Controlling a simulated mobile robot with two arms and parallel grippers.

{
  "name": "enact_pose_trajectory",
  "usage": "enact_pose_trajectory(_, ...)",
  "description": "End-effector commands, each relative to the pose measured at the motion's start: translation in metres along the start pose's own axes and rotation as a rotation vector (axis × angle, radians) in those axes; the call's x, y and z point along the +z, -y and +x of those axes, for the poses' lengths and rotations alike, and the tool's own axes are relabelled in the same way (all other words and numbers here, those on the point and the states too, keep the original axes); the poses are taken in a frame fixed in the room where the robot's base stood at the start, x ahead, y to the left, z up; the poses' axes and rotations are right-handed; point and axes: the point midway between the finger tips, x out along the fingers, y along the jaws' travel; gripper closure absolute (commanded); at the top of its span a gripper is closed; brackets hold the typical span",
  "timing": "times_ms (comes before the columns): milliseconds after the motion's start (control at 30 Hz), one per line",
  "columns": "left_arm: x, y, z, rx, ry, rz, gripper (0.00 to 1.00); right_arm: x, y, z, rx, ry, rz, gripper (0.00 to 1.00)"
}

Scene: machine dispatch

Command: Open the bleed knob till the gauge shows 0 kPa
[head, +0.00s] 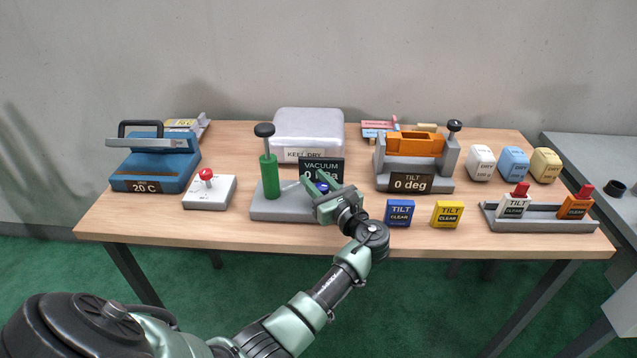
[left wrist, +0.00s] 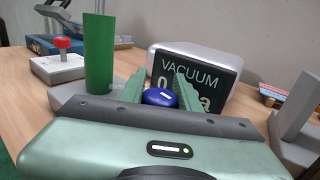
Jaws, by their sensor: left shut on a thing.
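The blue bleed knob (head: 322,187) is on the grey vacuum stand (head: 265,207), in front of the dark gauge (head: 322,166). My left gripper (head: 321,189) reaches in from the front and is shut on the knob. In the left wrist view, the blue knob (left wrist: 160,97) sits between the two green fingers, with a white mark on its top. The gauge (left wrist: 196,75) reads "VACUUM" with a 0 at the left; a finger covers the middle of the reading. A green cylinder (head: 269,176) with a black top stands at the stand's left. My right gripper is not in view.
A white "KEEP DRY" box (head: 309,128) stands behind the gauge. A red-knobbed white box (head: 209,190) is at left, and the tilt device (head: 412,165) at right. Blue (head: 399,213) and yellow (head: 447,214) tilt blocks lie right of my gripper. The front table edge is close below.

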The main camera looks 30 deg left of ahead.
Motion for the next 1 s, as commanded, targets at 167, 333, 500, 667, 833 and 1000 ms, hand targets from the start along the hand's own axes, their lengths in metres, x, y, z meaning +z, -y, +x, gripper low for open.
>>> enact_pose_trajectory(167,-0.0002,-0.0018,0.0,0.107,0.0,-0.003,1.0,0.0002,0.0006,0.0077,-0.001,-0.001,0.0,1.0)
enact_pose_trajectory(333,0.0005,-0.0041,0.0,0.173,0.002,-0.002,1.0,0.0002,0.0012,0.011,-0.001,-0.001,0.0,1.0)
enact_pose_trajectory(500,0.0006,-0.0055,-0.0003,0.207,0.001,-0.002,1.0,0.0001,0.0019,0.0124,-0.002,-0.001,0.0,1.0)
enact_pose_trajectory(667,0.0013,-0.006,-0.0002,0.217,0.002,-0.003,1.0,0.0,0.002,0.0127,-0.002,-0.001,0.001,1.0)
enact_pose_trajectory(833,0.0014,-0.0061,-0.0001,0.218,0.002,-0.002,1.0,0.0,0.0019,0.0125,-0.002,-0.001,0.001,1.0)
enact_pose_trajectory(1000,0.0014,-0.0061,0.0,0.217,0.002,-0.002,0.59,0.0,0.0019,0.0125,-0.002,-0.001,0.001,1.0)
